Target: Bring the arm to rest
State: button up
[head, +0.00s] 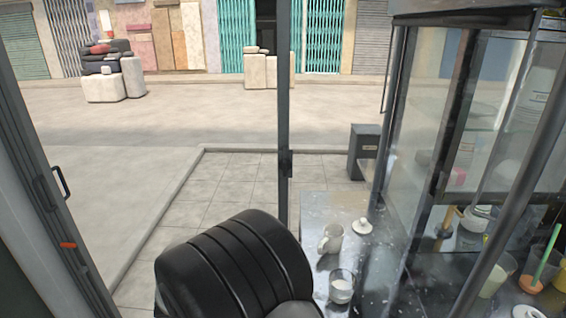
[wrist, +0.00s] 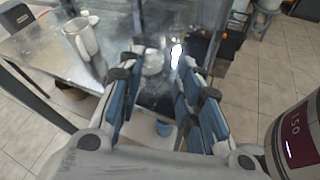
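My gripper (wrist: 162,68) shows in the wrist view with its two blue-padded fingers spread apart. It is open, and nothing is clasped between the pads. Past the fingertips there is a pale, blurred object (wrist: 152,62), apparently standing on the counter; I cannot tell exactly what it is. In the head view a black, ribbed part of my arm fills the bottom centre, and the gripper itself is not visible there.
A metal counter (head: 315,205) holds a pale mug (head: 330,239), a white lid (head: 362,226) and a glass with white contents (head: 342,290). A glass cabinet (head: 425,125) stands at right. A dark upright post (head: 285,100) rises beside the counter. Open paving lies beyond.

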jog(key=s+d+r+m+g+y, duration=0.5)
jog(key=s+d+r+m+y, duration=0.15)
jog(key=s+d+m, duration=0.4)
jog(key=s+r+m+t+y, duration=0.2)
jog(key=s+m+y, duration=0.1)
jog(key=s+m, duration=0.1)
jog(key=s+d+r+m+t+y, duration=0.1)
jog(key=s+r+m+t+y, duration=0.1)
jog(key=s, duration=0.5)
jog(key=m+y, duration=0.1)
jog(key=m, duration=0.1)
jog(key=shift+d+m+t, duration=0.2)
jog(key=shift+m+t, duration=0.15)
jog(key=shift+t, duration=0.05)
